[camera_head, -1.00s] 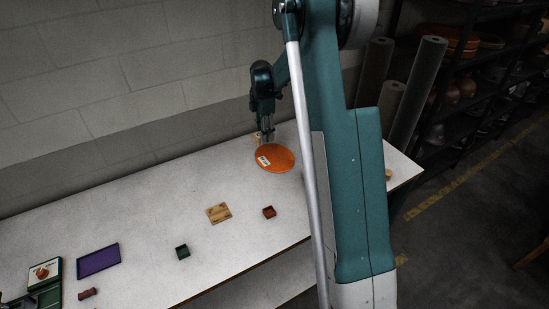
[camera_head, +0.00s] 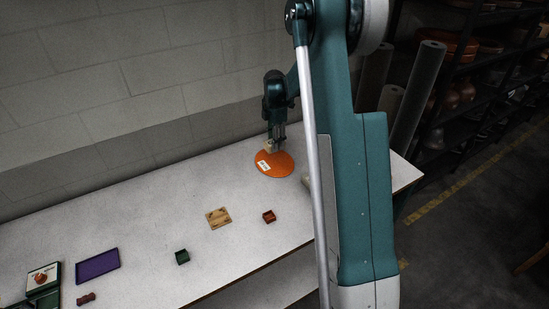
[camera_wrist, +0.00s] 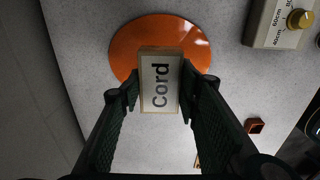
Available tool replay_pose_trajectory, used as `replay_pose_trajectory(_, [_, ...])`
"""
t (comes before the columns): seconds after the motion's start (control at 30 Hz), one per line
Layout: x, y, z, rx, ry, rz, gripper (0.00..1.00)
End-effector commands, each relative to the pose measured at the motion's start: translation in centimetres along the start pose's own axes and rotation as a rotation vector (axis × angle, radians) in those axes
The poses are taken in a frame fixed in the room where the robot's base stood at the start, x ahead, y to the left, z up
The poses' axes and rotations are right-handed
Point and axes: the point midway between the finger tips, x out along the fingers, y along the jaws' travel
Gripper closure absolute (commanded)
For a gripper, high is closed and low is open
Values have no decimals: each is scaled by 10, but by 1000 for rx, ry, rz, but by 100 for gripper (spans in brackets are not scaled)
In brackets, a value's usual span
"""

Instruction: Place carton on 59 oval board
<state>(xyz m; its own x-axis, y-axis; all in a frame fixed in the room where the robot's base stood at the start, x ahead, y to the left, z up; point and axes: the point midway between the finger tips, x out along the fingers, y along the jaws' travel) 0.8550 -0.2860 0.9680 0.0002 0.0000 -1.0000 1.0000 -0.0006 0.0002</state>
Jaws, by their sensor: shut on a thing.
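The carton (camera_wrist: 161,82) is a small tan box with a white label reading "Cord". My gripper (camera_wrist: 158,92) is shut on it, with one finger on each side. In the head view my gripper (camera_head: 277,143) and the carton (camera_head: 269,147) are at the back edge of the orange oval board (camera_head: 280,168). The board also shows in the wrist view (camera_wrist: 130,42), partly hidden behind the carton. I cannot tell whether the carton touches the board. A white label lies on the board in the head view; its print is too small to read.
A pale box with a yellow knob (camera_wrist: 275,35) stands beside the board. A wooden plate (camera_head: 217,217), a red box (camera_head: 269,217), a green box (camera_head: 182,257) and a purple tray (camera_head: 97,265) lie nearer on the white table (camera_head: 145,215). The wall runs close behind.

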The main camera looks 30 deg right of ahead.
Motion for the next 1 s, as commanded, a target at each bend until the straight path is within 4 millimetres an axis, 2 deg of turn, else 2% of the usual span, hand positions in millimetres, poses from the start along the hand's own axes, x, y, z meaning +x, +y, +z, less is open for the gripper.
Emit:
replay_pose_trajectory(0.1, [18,0,0,0,0,0,81])
replay_pose_trajectory(0.3, [39,0,0,0,0,0,81])
replay_pose_trajectory(0.73, [44,0,0,0,0,0,81])
replay_pose_trajectory(1.0, [68,0,0,0,0,0,81])
